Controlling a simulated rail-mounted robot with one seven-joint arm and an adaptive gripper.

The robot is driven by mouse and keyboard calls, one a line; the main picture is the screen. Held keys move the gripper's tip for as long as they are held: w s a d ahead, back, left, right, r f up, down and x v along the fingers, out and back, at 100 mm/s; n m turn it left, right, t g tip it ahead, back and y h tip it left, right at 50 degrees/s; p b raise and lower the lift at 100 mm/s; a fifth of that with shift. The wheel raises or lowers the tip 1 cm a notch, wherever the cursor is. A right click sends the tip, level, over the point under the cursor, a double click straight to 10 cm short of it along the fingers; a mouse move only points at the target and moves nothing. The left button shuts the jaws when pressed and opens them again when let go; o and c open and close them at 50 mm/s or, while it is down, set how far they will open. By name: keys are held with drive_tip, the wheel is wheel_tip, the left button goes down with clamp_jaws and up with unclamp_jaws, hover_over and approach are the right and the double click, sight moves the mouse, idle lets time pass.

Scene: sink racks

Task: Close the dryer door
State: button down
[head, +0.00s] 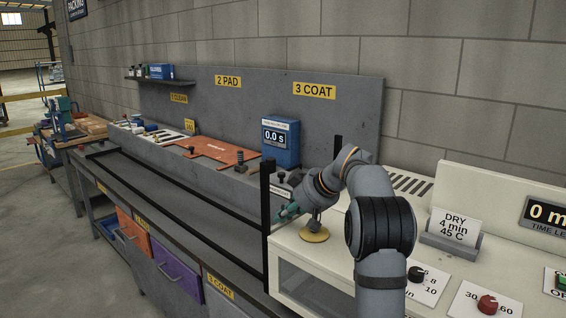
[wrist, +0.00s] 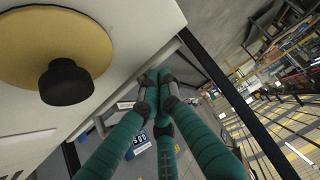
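The dryer (head: 345,255) is the cream-white machine at the lower right in the head view, with a dry-setting card on top. Its front has a greyish window panel (head: 312,287); I cannot tell whether this is the door or how far it stands open. My gripper (head: 284,215) is over the dryer's left end, beside a gold disc with a dark knob (head: 314,236). In the wrist view my green fingers (wrist: 158,88) come together at their tips with nothing visible between them. The disc (wrist: 25,45) and knob lie left of the fingers, apart from them.
A dark upright post (head: 267,225) stands close to my gripper at the dryer's left edge. Red and black dials (head: 487,304) are at the right front. The grey bench (head: 190,225) to the left carries a blue timer box (head: 281,145) and an orange board.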

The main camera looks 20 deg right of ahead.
drive_tip(key=shift+f, duration=0.1)
idle(0.3)
drive_tip(key=w+r+p+v, duration=0.1)
drive_tip(key=v, duration=0.5)
drive_tip(key=w+r+p+v, duration=0.1)
drive_tip(key=p+v, duration=0.1)
drive_tip(key=v, duration=0.5)
drive_tip(key=shift+a, duration=0.4)
drive_tip(key=s+f+x, duration=0.1)
drive_tip(key=x, duration=1)
drive_tip(key=shift+w+f+b, duration=0.2)
drive_tip(key=shift+f+b, duration=0.05)
drive_tip(key=shift+b, duration=0.1)
